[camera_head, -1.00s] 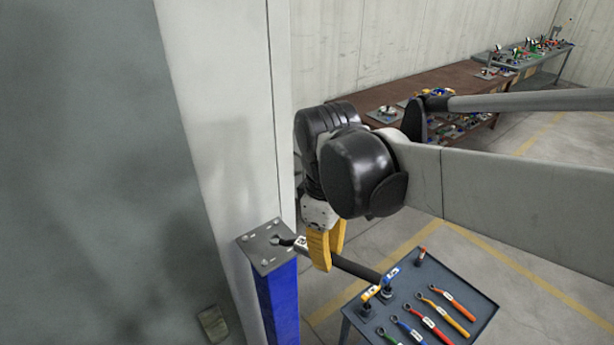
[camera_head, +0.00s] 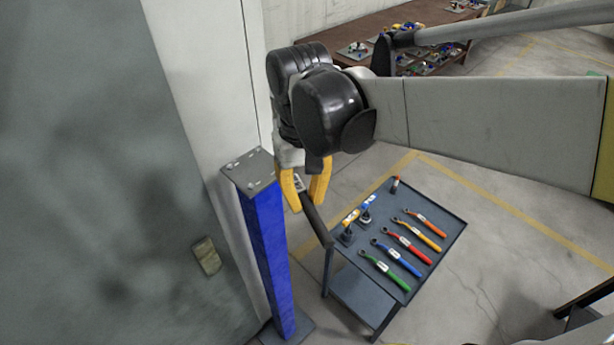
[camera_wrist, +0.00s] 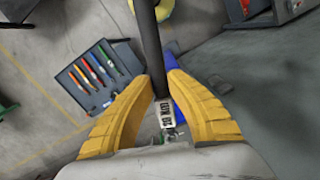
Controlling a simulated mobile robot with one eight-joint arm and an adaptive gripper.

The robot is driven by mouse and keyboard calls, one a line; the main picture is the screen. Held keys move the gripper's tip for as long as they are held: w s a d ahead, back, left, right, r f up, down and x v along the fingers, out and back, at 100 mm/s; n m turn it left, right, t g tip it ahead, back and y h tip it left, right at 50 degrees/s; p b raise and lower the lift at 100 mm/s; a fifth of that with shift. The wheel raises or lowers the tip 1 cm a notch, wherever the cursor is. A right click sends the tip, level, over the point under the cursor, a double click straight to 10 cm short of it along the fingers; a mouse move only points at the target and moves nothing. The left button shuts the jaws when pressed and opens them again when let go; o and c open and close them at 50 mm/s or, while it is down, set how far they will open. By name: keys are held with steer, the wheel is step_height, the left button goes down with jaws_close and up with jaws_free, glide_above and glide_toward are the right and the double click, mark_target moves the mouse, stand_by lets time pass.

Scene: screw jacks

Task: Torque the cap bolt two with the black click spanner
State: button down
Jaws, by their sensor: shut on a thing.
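The black click spanner (camera_head: 316,221) is between the yellow fingers of my gripper (camera_head: 305,195), which is shut on it. Its dark handle slants down to the right in the head view. In the wrist view the spanner (camera_wrist: 150,45) runs between the fingers, with a white printed label near its head. The head is small and partly hidden there. The blue post (camera_head: 264,240) carries a grey top plate (camera_head: 250,171) with several cap bolts near its corners. I cannot tell which is bolt two. My gripper is right of the plate, with a visible gap in the picture.
A dark trolley (camera_head: 447,237) to the right holds several coloured spanners, two small upright tools and a small red-topped item. A pale wall column (camera_head: 205,90) stands close behind the post. A brown bench (camera_head: 420,18) is far back. Floor beyond the trolley is clear.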

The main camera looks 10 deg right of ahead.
steer(key=w, duration=0.2)
steer(key=shift+w+a+f, duration=0.15)
steer(key=shift+w+a, duration=0.2)
steer(key=shift+w, duration=0.05)
steer(key=w+d+n+b, duration=0.1)
steer(key=w+d+n, duration=0.5)
steer(key=n, duration=0.4)
steer(key=shift+d+h, duration=0.3)
steer(key=shift+d, duration=0.55)
steer(key=shift+f+b, duration=0.75)
steer(key=shift+b, duration=0.25)
